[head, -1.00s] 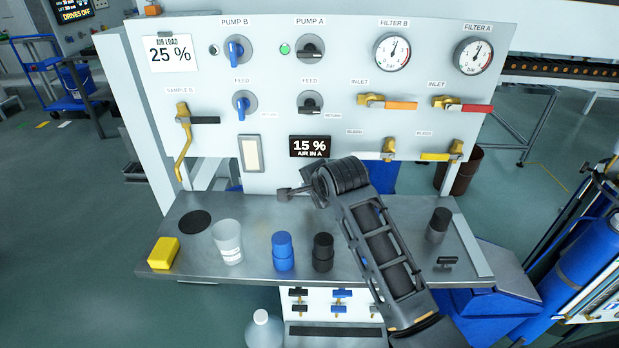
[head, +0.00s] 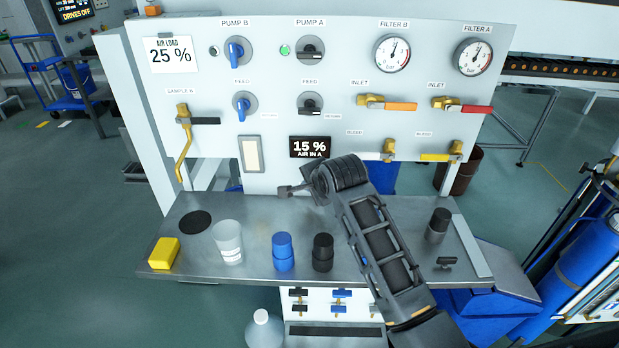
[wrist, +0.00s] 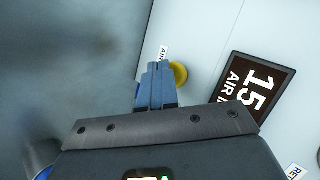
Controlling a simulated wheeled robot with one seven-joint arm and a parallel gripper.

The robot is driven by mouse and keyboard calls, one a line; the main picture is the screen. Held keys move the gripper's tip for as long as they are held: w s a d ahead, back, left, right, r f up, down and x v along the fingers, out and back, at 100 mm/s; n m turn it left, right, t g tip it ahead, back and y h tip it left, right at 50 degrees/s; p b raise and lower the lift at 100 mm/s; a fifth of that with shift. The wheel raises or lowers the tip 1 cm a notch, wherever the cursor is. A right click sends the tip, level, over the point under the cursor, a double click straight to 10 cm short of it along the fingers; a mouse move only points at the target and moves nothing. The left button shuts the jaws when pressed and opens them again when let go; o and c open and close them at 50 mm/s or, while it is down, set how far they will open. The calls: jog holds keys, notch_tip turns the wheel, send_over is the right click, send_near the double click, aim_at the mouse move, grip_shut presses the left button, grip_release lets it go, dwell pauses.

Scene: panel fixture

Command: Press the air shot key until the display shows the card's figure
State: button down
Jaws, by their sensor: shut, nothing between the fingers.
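The card (head: 170,53) at the panel's upper left reads "AIR LOAD 25 %". The dark display (head: 310,146) reads "15 % AIR IN A"; part of it shows turned in the wrist view (wrist: 252,88). The air shot key appears as a round yellow button (wrist: 180,74) beside a partly covered "AIR" label in the wrist view. My gripper (wrist: 156,68) is shut and empty, its blue fingertips in front of the key and overlapping its left side. I cannot tell whether they touch it. In the head view my gripper (head: 284,192) is low before the panel, and the key is hidden.
The panel carries pump and feed knobs, gauges and valve levers (head: 380,103). On the steel bench (head: 200,262) stand a yellow block (head: 164,253), a clear cup (head: 228,242), a blue jar (head: 283,252) and a black jar (head: 322,252).

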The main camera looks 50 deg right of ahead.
jog(key=shift+w+d, duration=0.35)
jog(key=shift+d, duration=0.1)
dwell(0.9)
dwell(0.3)
jog(key=shift+s+a+p, duration=0.55)
jog(key=shift+s+a, duration=0.05)
jog(key=shift+a, duration=0.2)
jog(key=shift+s+a+p, duration=0.55)
jog(key=shift+s+a, duration=0.25)
jog(key=shift+a, duration=0.2)
jog(key=shift+s+a+p, duration=0.55)
jog(key=shift+s+a, duration=0.2)
jog(key=shift+a, duration=0.25)
